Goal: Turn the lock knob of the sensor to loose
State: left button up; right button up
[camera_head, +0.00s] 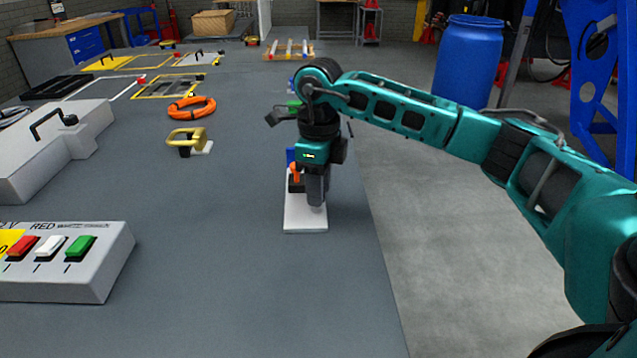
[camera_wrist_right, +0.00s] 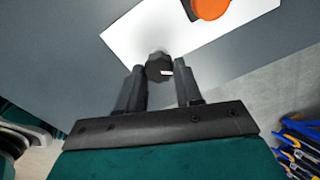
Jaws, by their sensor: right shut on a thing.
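My right gripper (camera_head: 316,198) points down over a white plate (camera_head: 305,222) near the right edge of the grey table. In the right wrist view, the dark faceted lock knob (camera_wrist_right: 159,66) with a small white mark sits between the two fingertips (camera_wrist_right: 160,80). The gripper is shut on this knob. An orange round part (camera_wrist_right: 210,8) is on the same white plate; it also shows in the head view (camera_head: 295,173) beside a blue part (camera_head: 291,156). My gripper hides the knob in the head view. My left gripper is not in view.
A box with red, white and green buttons (camera_head: 65,275) stands at the front left. A yellow handle (camera_head: 187,138) on a small base and an orange ring (camera_head: 192,107) lie farther back. A grey case (camera_head: 45,160) is at the left. A blue barrel (camera_head: 468,60) stands on the floor.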

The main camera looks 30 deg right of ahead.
jog(key=n, duration=0.7)
jog(key=shift+w, duration=0.15)
dwell(0.6)
jog(key=o, duration=1)
jog(key=shift+o, duration=0.2)
jog(key=shift+r, duration=0.15)
notch_tip(320, 180, up, 13)
jog(key=p, duration=0.1)
jog(key=shift+f, duration=0.2)
